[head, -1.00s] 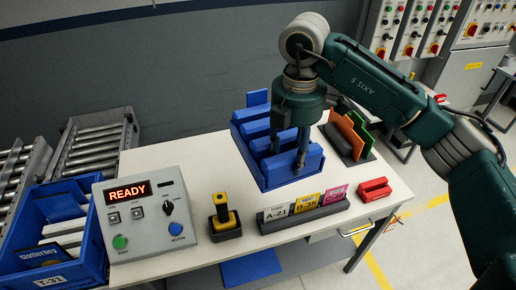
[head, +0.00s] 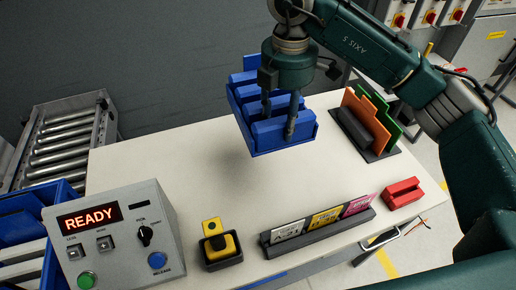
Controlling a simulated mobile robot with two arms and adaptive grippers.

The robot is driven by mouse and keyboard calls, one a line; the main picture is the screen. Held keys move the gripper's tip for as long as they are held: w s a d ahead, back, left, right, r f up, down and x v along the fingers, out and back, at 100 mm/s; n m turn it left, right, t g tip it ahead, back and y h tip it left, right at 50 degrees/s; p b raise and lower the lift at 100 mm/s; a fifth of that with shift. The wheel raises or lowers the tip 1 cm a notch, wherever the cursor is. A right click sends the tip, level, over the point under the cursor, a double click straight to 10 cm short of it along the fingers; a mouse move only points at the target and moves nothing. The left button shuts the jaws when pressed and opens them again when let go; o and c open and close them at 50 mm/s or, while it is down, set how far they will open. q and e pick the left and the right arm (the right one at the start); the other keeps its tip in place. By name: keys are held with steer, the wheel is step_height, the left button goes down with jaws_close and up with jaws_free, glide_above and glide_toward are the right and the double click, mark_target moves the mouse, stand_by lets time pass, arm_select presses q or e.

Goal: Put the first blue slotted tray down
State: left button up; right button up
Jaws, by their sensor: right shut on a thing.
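The blue slotted tray (head: 284,136) is in the head view, above the back middle of the white table (head: 200,160). It has several upright blue dividers. My right gripper (head: 277,122) comes down on it from above and is shut on it. The tray looks held clear of the table, with a soft shadow on the tabletop to its lower left. The fingertips are partly hidden among the dividers. My left gripper is not in view.
A rack with orange and green plates (head: 368,122) stands at the back right. A label holder (head: 318,232), red block (head: 402,193), yellow-black device (head: 219,243) and READY control box (head: 112,240) line the front. A blue bin (head: 22,215) and roller conveyor (head: 66,140) lie left. The table's left middle is clear.

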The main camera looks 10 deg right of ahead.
steer(key=shift+w+f, duration=0.1)
steer(key=shift+f, duration=0.4)
steer(key=shift+w+f+b, duration=0.1)
steer(key=shift+f+b, duration=0.2)
steer(key=shift+b, duration=0.05)
steer(key=p, duration=0.5)
glide_above(275, 184)
step_height(275, 184, down, 14)
steer(key=f, duration=0.1)
steer(key=f+p, duration=0.1)
steer(key=f, duration=0.3)
steer(key=shift+s+f, duration=0.15)
steer(key=shift+s, duration=0.05)
steer(key=shift+w+f, duration=0.1)
steer(key=shift+f, duration=0.15)
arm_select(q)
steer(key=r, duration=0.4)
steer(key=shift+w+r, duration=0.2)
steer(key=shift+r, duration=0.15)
